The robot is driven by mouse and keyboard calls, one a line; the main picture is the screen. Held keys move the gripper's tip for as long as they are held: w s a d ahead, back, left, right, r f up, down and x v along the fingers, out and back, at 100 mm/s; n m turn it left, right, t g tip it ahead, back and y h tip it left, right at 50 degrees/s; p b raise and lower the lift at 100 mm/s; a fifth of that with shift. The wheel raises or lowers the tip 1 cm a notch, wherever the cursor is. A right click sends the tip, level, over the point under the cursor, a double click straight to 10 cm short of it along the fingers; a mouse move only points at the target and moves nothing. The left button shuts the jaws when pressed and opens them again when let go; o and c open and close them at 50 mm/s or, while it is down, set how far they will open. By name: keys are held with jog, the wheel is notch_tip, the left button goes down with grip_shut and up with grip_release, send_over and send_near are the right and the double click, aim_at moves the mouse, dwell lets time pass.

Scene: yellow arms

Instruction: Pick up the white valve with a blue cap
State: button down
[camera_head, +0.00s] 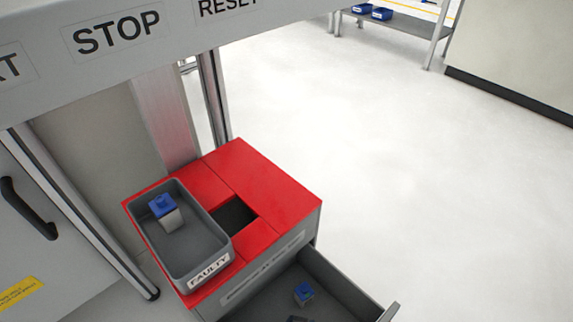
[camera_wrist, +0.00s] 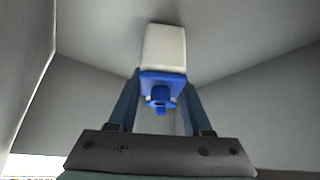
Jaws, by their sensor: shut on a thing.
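In the wrist view, my gripper (camera_wrist: 162,88) has its two blue fingers on either side of a white valve with a blue cap (camera_wrist: 164,48). It is shut on the valve at the capped end, and the white body points away from me. Grey walls surround the valve. In the head view, a blue-capped piece (camera_head: 303,292) shows inside the open grey drawer (camera_head: 345,281), with a dark shape at the bottom edge below it. Another white valve with a blue cap (camera_head: 165,211) lies in the grey bin marked FAULTY (camera_head: 208,262), with no gripper at it.
The bin stands on a red top (camera_head: 264,180) with a dark square opening (camera_head: 234,213). A grey machine frame with a STOP label (camera_head: 117,33) hangs above it at left. The floor (camera_head: 400,170) to the right is clear. A shelf with blue bins (camera_head: 381,14) stands far back.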

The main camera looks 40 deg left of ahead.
notch_tip(320, 180, up, 14)
jog(key=p, duration=0.6)
jog(key=shift+a+f, duration=0.15)
jog(key=shift+a, duration=0.1)
